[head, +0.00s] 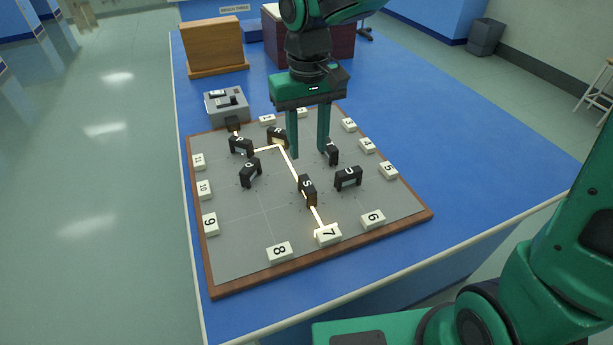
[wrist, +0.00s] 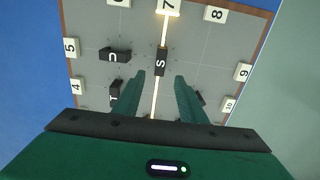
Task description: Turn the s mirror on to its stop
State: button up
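The s mirror (head: 308,188) is a small black block with a white S on top. It stands on the grey board between the block marked U and the left part of the board. In the wrist view the s mirror (wrist: 161,61) sits ahead of my fingertips, on the light beam. A bright beam (head: 293,163) runs to the s mirror and on in nearly the same line to the tile marked 7 (head: 328,235). My gripper (head: 309,154) is open and empty, pointing down above the board, behind the s mirror and apart from it.
The block marked U (head: 348,178) stands right of the s mirror; another black block (head: 331,152) is close to my right finger. More black blocks stand left. Numbered tiles line the wood-edged board (head: 320,267). A grey box (head: 227,104) stands behind it.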

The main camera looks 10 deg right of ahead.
aim_at(308, 183)
notch_tip(308, 183, down, 11)
jog(key=shift+r, duration=0.2)
dwell(0.3)
grip_shut()
